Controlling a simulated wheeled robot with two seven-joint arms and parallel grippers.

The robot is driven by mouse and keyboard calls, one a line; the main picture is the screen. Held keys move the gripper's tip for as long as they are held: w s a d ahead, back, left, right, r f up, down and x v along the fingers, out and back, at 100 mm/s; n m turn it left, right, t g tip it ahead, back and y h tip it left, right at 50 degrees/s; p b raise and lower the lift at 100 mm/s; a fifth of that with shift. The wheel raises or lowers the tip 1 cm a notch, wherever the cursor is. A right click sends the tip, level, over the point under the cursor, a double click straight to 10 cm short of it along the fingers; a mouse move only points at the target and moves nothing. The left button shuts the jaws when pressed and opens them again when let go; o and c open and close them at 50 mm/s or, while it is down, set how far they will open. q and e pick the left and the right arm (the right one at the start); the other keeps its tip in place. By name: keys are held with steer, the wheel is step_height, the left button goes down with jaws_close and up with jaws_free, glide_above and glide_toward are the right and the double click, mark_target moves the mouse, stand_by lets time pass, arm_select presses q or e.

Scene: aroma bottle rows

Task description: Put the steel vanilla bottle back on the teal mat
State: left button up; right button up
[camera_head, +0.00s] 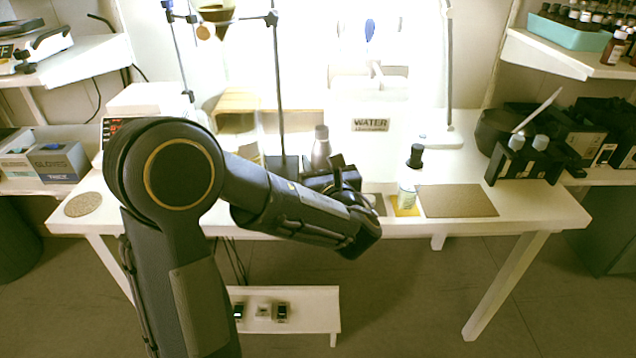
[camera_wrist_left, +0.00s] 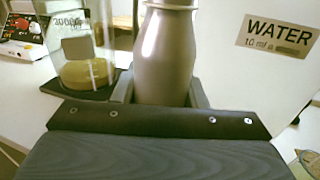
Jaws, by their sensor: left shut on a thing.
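The steel bottle (camera_head: 321,147) is grey and upright, in the middle of the table in the head view. In the left wrist view, the same steel bottle (camera_wrist_left: 167,55) stands between the fingers of my left gripper (camera_wrist_left: 161,98), which is shut on it. In the head view my left gripper (camera_head: 322,175) is partly hidden by its own wrist, and the bottle's base is hidden. I cannot make out a teal mat for sure; a small greyish patch (camera_head: 376,204) lies right of my wrist. My right gripper is not in view.
A box labelled WATER (camera_head: 371,145) stands behind. A stand rod (camera_head: 279,100) rises left of the steel bottle.

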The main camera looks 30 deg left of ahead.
arm_select(q)
steer(key=f, duration=0.1)
steer(key=w+f+b, duration=0.1)
steer(key=f, duration=0.1)
steer(key=a+f, duration=0.1)
steer(key=f, duration=0.1)
steer(key=shift+w+f+b, duration=0.2)
steer(key=shift+w+b, duration=0.1)
steer(key=shift+b, duration=0.1)
steer(key=shift+r, duration=0.1)
steer(key=shift+f, duration=0.25)
steer(key=o, duration=1.1)
steer(key=shift+r, duration=0.1)
